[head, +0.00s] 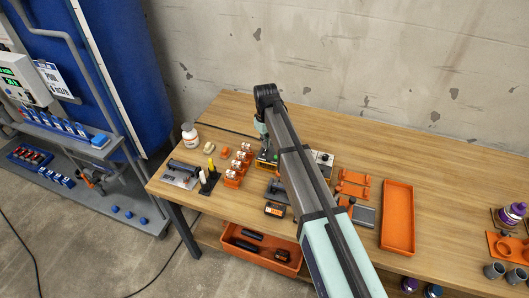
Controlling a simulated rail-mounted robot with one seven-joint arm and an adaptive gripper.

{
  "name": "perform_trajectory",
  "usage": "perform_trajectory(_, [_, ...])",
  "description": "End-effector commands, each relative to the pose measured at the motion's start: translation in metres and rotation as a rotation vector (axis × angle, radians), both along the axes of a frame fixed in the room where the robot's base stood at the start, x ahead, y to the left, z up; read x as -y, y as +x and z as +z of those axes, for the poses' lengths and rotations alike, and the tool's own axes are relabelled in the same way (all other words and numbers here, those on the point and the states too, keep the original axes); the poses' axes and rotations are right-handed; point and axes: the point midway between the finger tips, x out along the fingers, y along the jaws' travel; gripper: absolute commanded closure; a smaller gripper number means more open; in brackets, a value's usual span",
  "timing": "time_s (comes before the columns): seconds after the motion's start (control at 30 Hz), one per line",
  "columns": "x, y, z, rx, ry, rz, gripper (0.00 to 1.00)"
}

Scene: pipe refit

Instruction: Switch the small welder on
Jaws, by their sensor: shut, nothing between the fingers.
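My arm crosses the middle of the head view, and my gripper (266,147) hangs from its far end, pointing down, with fingers closed and empty. Just below it is a dark box with a yellow lower edge (265,165) on the wooden table, likely the small welder. Whether the fingers touch it cannot be told. A light grey top with a black knob (323,157) shows on the other side of my arm. My arm hides what lies between, so I cannot tell whether both are one device. No power switch or lit lamp can be made out.
Orange holders with white-and-red parts (238,160) stand close left of the gripper. A white bottle (189,134) stands at the table's left end. An orange tray (398,218) lies right. The back right of the table (430,165) is clear. A concrete wall rises behind.

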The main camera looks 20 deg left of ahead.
Motion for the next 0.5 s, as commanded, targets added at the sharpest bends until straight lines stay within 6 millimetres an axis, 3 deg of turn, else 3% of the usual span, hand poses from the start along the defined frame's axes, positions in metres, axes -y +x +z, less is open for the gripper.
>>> perform_trajectory(0.5, [0.0,0.0,-0.0061,0.0,0.0,0.0,1.0])
